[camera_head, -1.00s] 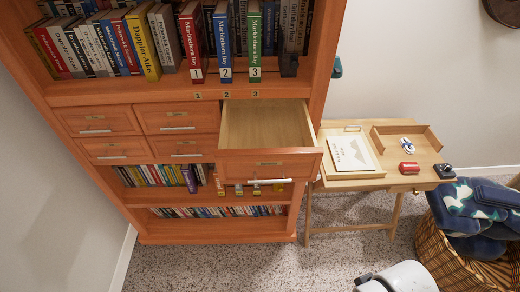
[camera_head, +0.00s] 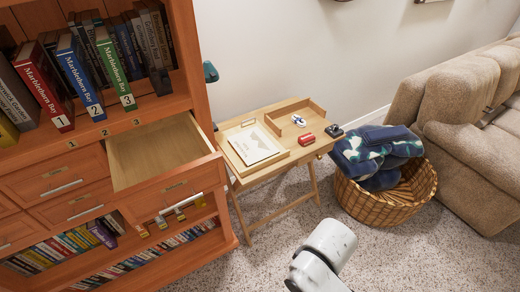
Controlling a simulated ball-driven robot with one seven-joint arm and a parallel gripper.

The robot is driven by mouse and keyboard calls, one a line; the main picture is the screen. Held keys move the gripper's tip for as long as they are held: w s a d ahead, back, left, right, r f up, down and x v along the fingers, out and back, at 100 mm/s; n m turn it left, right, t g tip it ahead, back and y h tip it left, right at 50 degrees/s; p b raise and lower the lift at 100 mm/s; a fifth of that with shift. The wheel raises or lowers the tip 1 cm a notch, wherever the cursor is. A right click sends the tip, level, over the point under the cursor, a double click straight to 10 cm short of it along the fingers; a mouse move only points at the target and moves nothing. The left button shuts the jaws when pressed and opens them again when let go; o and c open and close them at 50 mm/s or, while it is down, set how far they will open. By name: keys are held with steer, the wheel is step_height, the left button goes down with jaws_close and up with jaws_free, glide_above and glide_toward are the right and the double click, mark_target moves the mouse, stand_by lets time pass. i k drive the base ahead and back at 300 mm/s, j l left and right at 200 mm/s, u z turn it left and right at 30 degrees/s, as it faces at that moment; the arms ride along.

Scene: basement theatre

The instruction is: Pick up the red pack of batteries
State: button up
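A small red pack (camera_head: 306,139) lies on the front right part of the small wooden table (camera_head: 270,169), just in front of a low wooden tray. It is the only thing in view that fits the red pack of batteries, but it is too small for me to read any label. My gripper is not in view. Only a white part of my arm shows at the bottom centre, well below and in front of the table.
A wooden bookcase with an open, empty-looking drawer (camera_head: 155,150) stands left of the table. The table also holds a framed board (camera_head: 255,146), a blue-and-white item (camera_head: 298,120) and a black item (camera_head: 334,131). A wicker basket (camera_head: 390,206) of clothes and a beige sofa (camera_head: 470,125) stand right.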

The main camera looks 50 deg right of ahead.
mark_target(304, 141)
steer(key=i+z, duration=0.15)
steer(key=z, duration=0.25)
steer(key=i+z, duration=0.15)
steer(key=z, duration=0.3)
steer(key=i+j+z, duration=0.1)
steer(key=z, duration=0.3)
steer(key=i+j, duration=0.85)
